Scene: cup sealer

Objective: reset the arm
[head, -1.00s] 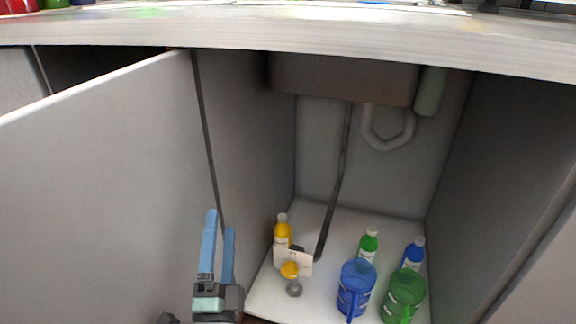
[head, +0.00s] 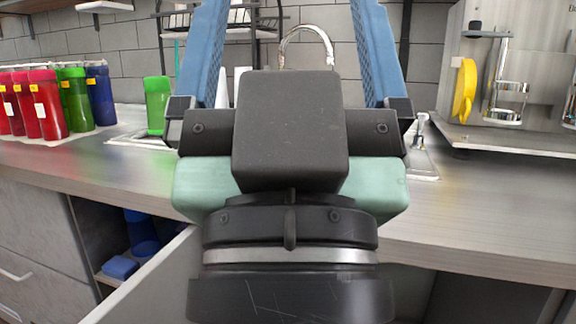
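My gripper (head: 289,45) fills the middle of the head view, close to the camera and pointing up and away. Its two blue fingers stand wide apart, and nothing shows between them except the background. The gripper is open and empty. Its black and pale green body hides much of the sink area and counter behind it. The fingertips run out of the top of the picture.
The wooden counter (head: 480,205) runs across behind my gripper. Red, green and blue cups (head: 75,100) stand at its left, with a single green cup (head: 157,104) by the sink. A metal machine (head: 505,90) stands right. An open cabinet door (head: 150,280) shows below.

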